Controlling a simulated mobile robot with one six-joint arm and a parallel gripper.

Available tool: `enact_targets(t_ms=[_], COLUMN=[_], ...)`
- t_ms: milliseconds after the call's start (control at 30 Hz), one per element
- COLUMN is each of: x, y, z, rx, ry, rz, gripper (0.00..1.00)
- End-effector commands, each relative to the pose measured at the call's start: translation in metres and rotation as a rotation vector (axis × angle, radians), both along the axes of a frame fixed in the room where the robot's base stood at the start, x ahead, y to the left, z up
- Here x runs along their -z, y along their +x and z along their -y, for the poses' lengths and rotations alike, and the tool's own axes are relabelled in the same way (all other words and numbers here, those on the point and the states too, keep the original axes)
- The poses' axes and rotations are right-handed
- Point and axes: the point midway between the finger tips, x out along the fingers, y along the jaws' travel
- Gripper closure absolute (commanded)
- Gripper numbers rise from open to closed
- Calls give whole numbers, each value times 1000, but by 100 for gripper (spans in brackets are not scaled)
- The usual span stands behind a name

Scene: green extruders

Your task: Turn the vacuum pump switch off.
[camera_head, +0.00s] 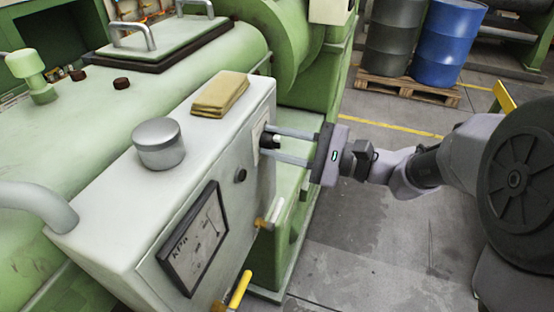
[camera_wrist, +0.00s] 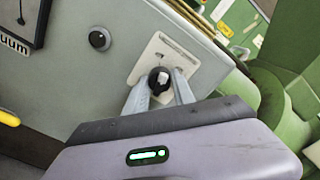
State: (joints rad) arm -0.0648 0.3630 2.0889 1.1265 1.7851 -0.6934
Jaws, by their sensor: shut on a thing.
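The vacuum pump switch is a black rotary knob with a pale marking on a light plate, on the front of the grey panel box. In the wrist view the switch (camera_wrist: 160,80) sits between my two fingertips. My gripper (camera_wrist: 160,90) is shut on it, one finger on each side. In the head view my gripper (camera_head: 268,142) reaches the panel from the right, its fingers at the switch (camera_head: 270,141), which is partly hidden. The grey panel box (camera_head: 130,215) fills the left middle of the head view. I cannot tell the marked positions on the plate.
A kPa gauge (camera_head: 195,240), a small black knob (camera_head: 240,175) and yellow-handled valves (camera_head: 240,290) are on or below the panel. A folded cloth (camera_head: 220,94) and a metal cylinder (camera_head: 158,145) sit on top.

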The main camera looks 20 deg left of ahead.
Motion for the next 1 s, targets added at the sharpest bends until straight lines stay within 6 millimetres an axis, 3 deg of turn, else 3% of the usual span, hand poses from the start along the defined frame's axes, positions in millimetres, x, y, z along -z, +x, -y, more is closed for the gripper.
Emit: enact_targets(t_ms=[33,500,1000], x=[8,3,0], y=[0,0,0], z=[0,0,0], rx=[0,-1,-1], ry=[-3,-28,-33], rz=[41,340,415], gripper=[100,100,100])
